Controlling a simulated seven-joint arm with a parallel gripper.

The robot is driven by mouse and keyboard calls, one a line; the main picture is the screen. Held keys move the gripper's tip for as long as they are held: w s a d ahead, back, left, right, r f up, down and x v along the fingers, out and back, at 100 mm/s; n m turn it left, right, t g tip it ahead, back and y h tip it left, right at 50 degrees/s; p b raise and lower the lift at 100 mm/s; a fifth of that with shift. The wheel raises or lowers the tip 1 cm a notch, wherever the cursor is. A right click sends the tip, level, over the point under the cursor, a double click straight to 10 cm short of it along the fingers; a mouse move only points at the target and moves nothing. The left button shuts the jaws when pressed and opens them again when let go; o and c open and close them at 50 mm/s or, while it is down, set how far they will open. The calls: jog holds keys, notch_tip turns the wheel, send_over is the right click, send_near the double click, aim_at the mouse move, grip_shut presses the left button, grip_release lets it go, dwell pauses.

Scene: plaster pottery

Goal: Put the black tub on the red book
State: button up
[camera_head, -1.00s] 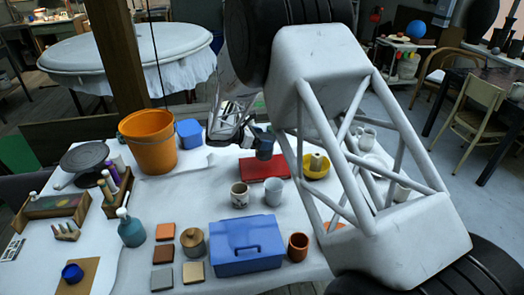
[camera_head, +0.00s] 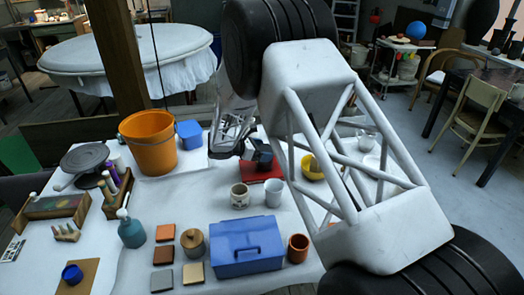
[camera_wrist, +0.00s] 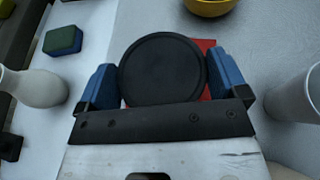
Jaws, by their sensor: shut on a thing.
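The black tub (camera_wrist: 163,70) is between the two blue fingers of my gripper (camera_wrist: 163,78) in the wrist view, its round dark top facing the camera. My gripper is shut on it. The tub (camera_head: 263,156) also shows in the head view beside my gripper (camera_head: 250,150), over the red book (camera_head: 258,174). In the wrist view a strip of the red book (camera_wrist: 205,44) shows past the tub's upper right side; the tub hides most of the rest. I cannot tell whether the tub's base touches the book.
A patterned mug (camera_head: 240,196) and a pale cup (camera_head: 273,196) stand just in front of the book. A yellow bowl (camera_head: 312,167) stands to its right, partly behind my arm. A blue box (camera_head: 245,250) is nearer. An orange bucket (camera_head: 150,145) stands at the back left.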

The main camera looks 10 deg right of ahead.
dwell(0.3)
jog(key=o, duration=0.8)
jog(key=shift+f, duration=0.15)
jog(key=shift+a+r, duration=0.15)
jog(key=shift+r, duration=0.1)
jog(key=v, duration=1.1)
jog(key=shift+s+a+r, duration=0.1)
jog(key=shift+a+r, duration=0.1)
jog(key=shift+a, duration=0.1)
jog(key=shift+d, duration=0.1)
